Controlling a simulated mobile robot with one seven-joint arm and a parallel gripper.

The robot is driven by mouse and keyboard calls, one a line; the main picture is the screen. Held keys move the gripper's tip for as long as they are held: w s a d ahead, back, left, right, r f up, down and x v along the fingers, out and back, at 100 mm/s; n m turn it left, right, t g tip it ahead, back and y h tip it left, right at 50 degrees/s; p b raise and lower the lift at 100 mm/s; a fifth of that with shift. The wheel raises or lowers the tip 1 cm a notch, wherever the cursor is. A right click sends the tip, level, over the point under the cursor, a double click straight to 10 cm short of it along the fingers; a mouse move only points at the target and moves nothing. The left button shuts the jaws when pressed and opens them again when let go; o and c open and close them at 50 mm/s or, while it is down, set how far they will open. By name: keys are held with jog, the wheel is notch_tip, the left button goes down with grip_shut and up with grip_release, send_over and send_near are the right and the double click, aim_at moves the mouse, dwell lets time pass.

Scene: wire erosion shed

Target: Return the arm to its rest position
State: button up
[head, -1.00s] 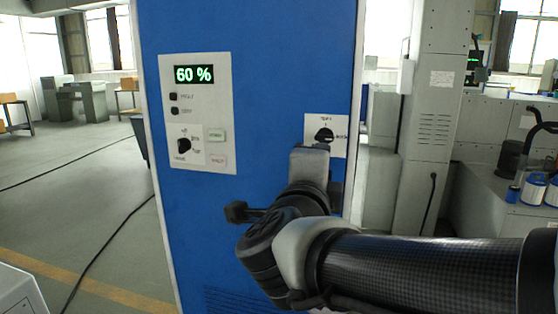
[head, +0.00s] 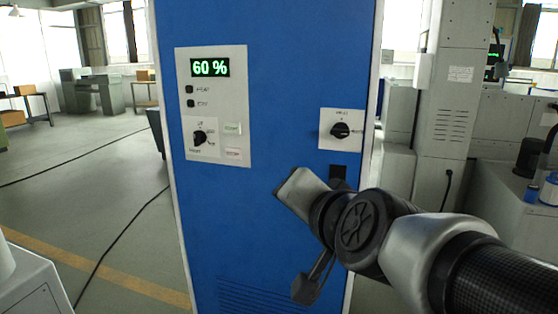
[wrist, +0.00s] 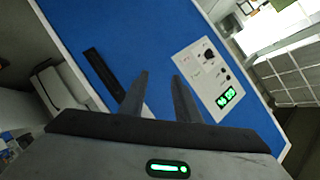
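My arm reaches in from the lower right of the head view, in front of a blue cabinet (head: 265,100). My gripper (wrist: 160,74) shows in the wrist view with its two dark fingers apart and nothing between them. In the head view the pale grey hand (head: 303,190) is in front of the cabinet, below the right-hand dial; its fingers cannot be made out there. The cabinet's control panel (head: 212,105) has a green display reading 60 %, buttons and a dial. It also shows in the wrist view (wrist: 205,72), turned over.
A small plate with a black rotary switch (head: 341,130) is on the cabinet's right. A dark strip (wrist: 103,70) is on the blue face in the wrist view. A grey machine (head: 450,110) stands to the right. Open floor (head: 90,190) with a cable lies left.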

jog(key=s+d+f+n+g+h, duration=0.4)
jog(key=s+d+f+n+g, duration=0.25)
jog(key=s+d+f, duration=0.55)
notch_tip(320, 180, up, 23)
jog(key=s+g+p, duration=0.1)
jog(key=s+p, duration=0.1)
jog(key=p, duration=2.1)
jog(key=shift+a+r, duration=0.2)
jog(key=shift+a, duration=0.2)
